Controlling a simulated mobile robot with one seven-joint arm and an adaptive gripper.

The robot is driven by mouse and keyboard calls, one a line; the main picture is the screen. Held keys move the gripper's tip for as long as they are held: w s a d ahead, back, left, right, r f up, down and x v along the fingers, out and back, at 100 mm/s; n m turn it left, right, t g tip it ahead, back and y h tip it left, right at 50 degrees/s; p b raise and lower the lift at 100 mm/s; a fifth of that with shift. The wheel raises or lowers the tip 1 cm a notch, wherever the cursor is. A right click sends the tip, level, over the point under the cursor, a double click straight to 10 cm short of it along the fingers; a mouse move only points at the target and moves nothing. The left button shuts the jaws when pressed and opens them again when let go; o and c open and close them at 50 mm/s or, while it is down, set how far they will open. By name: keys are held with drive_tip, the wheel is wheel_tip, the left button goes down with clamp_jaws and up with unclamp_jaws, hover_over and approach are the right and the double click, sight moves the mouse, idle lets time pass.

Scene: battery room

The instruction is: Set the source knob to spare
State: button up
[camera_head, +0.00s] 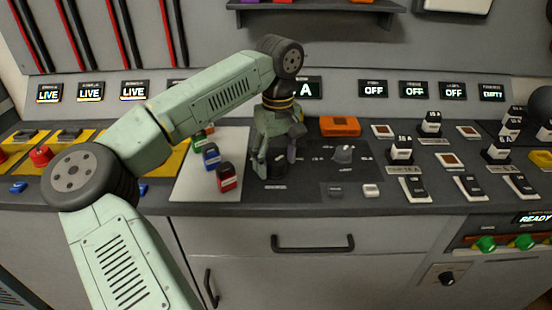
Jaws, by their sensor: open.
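My gripper (276,162) points down over the console's dark panel, its fingers apart around or just above a dark round knob (277,167). I cannot tell whether the fingers touch it. A grey knob (343,154) stands on the same panel to the right, with small markings around it, clear of the gripper. The labels are too small to read, so I cannot tell which one is the source knob. A lit display (309,88) behind the gripper shows "A"; my arm hides part of it.
Red, blue and green blocks (227,177) stand on a white board (193,191) left of the gripper. An orange box (340,126) lies behind the grey knob. Several switches (415,189) and displays reading OFF (373,89) are at right. A drawer handle (313,246) is below.

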sight(278, 160)
wheel_tip(278, 160, up, 12)
drive_tip(key=shift+d, duration=0.15)
idle(0.3)
